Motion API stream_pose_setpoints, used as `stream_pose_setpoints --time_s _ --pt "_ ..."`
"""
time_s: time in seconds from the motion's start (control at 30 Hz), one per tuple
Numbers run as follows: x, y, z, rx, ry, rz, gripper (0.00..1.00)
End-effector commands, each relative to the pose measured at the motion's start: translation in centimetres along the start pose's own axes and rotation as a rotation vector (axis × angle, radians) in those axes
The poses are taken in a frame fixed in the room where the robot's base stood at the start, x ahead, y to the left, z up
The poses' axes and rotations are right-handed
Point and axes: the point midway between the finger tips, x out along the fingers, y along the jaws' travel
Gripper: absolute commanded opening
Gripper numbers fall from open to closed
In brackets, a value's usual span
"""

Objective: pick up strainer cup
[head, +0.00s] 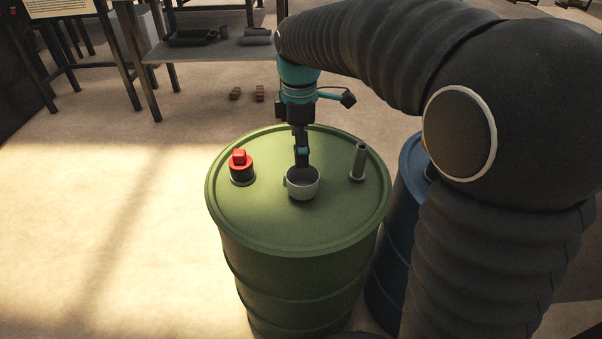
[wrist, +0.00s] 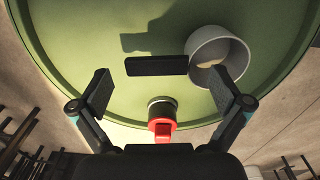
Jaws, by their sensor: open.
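The strainer cup (head: 303,187) is a pale grey round cup standing upright on top of a green drum. In the wrist view the cup (wrist: 219,58) shows at the upper right, its mouth partly visible near the right finger. My gripper (head: 302,160) is above and just behind the cup in the head view. In the wrist view my gripper (wrist: 161,93) is open, fingers wide apart, with nothing held. A dark flat bar (wrist: 157,66) shows left of the cup; I cannot tell whether it belongs to the cup.
The green drum (head: 290,233) also bears a red-topped black fitting (head: 241,168) at left and a grey upright tube (head: 359,163) at right. A blue drum (head: 387,270) stands close at right. A workbench (head: 222,50) is behind. Floor at left is clear.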

Motion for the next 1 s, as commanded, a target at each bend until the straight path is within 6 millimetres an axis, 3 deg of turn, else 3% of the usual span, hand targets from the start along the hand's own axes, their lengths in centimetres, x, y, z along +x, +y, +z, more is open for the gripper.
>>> stream_pose_setpoints --time_s 0.2,0.47,0.7,1.0 --pt "2.2 0.0 0.0 0.000 0.000 -0.001 1.00" --pt "2.4 0.0 0.0 0.000 0.000 0.001 1.00" --pt "2.4 0.0 0.0 0.000 0.000 0.001 0.43" --pt "2.3 0.0 0.0 0.000 0.000 0.001 0.43"
